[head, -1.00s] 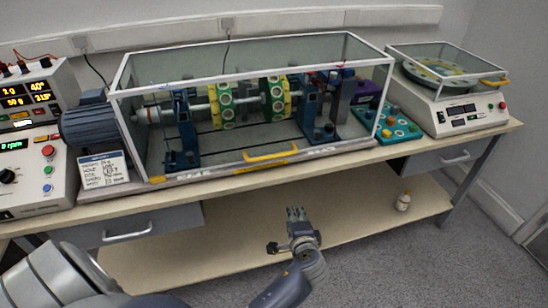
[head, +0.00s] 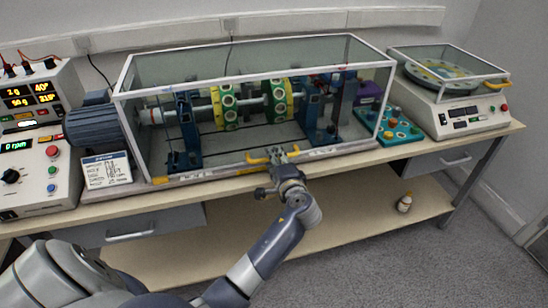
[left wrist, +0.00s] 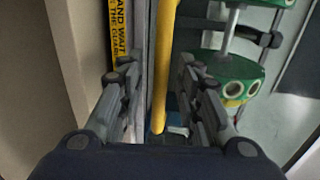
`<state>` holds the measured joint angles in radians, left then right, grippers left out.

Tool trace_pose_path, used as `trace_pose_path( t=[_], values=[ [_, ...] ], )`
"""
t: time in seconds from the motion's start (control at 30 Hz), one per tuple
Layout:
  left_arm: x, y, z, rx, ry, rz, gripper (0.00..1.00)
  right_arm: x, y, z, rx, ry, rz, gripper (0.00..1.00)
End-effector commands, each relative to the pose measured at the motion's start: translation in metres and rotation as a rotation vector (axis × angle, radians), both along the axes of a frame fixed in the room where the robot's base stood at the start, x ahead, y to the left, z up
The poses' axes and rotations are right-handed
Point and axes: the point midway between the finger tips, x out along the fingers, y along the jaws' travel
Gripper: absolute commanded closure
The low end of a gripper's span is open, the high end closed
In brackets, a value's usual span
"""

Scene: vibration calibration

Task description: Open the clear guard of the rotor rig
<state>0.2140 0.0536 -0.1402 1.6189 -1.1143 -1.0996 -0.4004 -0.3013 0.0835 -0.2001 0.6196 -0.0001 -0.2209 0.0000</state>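The clear guard (head: 255,76), a glass box with a white frame, is down over the rotor rig. Its yellow handle (head: 256,160) runs along the lower front edge. Inside are a shaft and two green and yellow discs (head: 278,99). My left gripper (head: 277,152) is at the handle, covering its middle. In the left wrist view its fingers (left wrist: 158,68) are apart, one on each side of the yellow handle (left wrist: 164,45), with gaps visible beside it. My right gripper is in neither view.
A control box (head: 30,160) stands at the left and a balance with its own clear cover (head: 460,115) at the right. A teal tray (head: 400,133) sits between rig and balance. A small bottle (head: 404,203) stands on the lower shelf.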

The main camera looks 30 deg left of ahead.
Motion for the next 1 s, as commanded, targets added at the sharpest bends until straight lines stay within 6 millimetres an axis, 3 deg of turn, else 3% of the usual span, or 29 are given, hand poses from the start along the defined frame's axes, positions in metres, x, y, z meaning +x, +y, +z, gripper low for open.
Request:
trace_pose_path(
  t=[0.4, 0.53, 0.57, 1.0],
  values=[
    [0.006, 0.008, -0.002, 0.0, 0.0, 0.0, 0.68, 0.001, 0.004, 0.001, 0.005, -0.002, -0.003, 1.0],
    [0.006, 0.008, -0.002, 0.0, 0.0, 0.0, 0.97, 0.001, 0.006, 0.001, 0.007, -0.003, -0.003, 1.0],
    [0.006, 0.008, -0.002, 0.0, 0.0, 0.0, 1.0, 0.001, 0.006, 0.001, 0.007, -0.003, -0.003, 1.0],
    [0.013, 0.007, 0.005, -0.013, 0.01, 0.002, 1.0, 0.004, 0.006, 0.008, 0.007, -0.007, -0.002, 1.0]
  ],
)
